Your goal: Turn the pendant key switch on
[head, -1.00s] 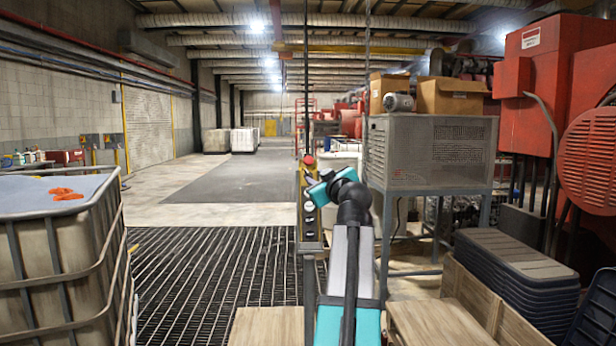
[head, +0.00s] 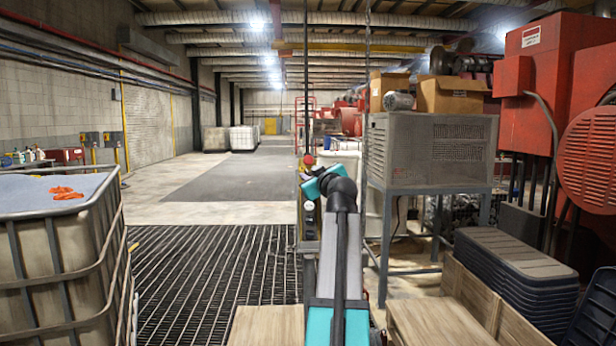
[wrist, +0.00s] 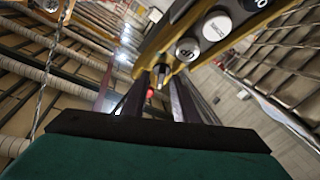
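The yellow pendant (head: 301,190) hangs upright on a cable, with a red button (head: 309,159) at its top. In the wrist view the yellow pendant body (wrist: 235,40) runs diagonally, with several round white and grey buttons (wrist: 217,26) on its face. A small dark and metallic part (wrist: 162,74), possibly the key switch, shows between my fingertips. My gripper (wrist: 162,88) has its two dark fingers apart on either side of this part; whether they touch it I cannot tell. In the head view my teal wrist covers part of the pendant, and my fingers are hidden.
A grey metal cabinet (head: 430,150) on a stand, with cardboard boxes (head: 452,96) on top, is close to the right of my arm. A caged tank (head: 60,255) stands at left. The floor grating (head: 210,265) between is clear.

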